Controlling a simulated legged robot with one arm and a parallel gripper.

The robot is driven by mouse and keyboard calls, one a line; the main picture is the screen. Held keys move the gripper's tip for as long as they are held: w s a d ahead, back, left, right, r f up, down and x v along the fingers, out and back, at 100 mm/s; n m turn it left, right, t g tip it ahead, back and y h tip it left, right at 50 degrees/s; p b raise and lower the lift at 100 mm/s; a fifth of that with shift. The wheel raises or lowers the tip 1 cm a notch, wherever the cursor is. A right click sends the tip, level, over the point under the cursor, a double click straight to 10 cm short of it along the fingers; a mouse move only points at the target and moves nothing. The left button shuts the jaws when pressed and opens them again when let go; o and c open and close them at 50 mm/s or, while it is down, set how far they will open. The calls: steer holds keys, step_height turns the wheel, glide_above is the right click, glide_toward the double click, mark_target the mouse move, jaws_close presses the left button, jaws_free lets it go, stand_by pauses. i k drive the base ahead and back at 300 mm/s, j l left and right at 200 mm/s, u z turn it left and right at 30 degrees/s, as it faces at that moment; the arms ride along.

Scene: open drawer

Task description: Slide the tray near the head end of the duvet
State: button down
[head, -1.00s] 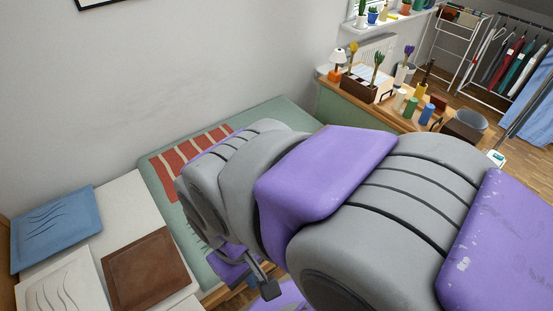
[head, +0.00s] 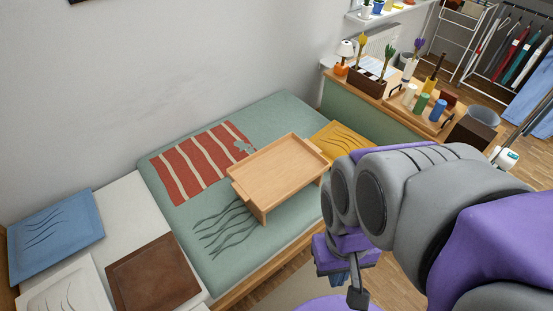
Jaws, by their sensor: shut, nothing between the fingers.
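A light wooden tray (head: 280,165) with raised edges and short legs stands on the green duvet (head: 195,212), right of its middle. The duvet covers the bed along the wall. Its head end is at the left, beside the white sheet (head: 135,202) and pillows. My gripper (head: 357,296) is shut and empty, low in the picture beyond the bed's front edge. It is apart from the tray, to its lower right. My arm hides the lower right of the scene.
A striped red blanket (head: 200,162) lies left of the tray and a yellow cushion (head: 345,141) right of it. Blue (head: 57,232) and brown (head: 153,272) pillows lie at the left. Floor (head: 272,285) shows in front of the bed.

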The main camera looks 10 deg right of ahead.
mark_target(263, 181)
steer(key=i+l+u, duration=0.15)
steer(key=l, duration=0.2)
steer(key=i+l+u, duration=0.2)
steer(key=l, duration=0.2)
steer(key=i+l+u, duration=0.15)
steer(key=l, duration=0.25)
steer(key=i+l+u, duration=0.15)
steer(key=l, duration=0.3)
steer(key=i+l+u, duration=0.2)
steer(key=l, duration=0.25)
steer(key=i+l+u, duration=0.15)
steer(key=l, duration=0.3)
steer(key=k+j, duration=0.05)
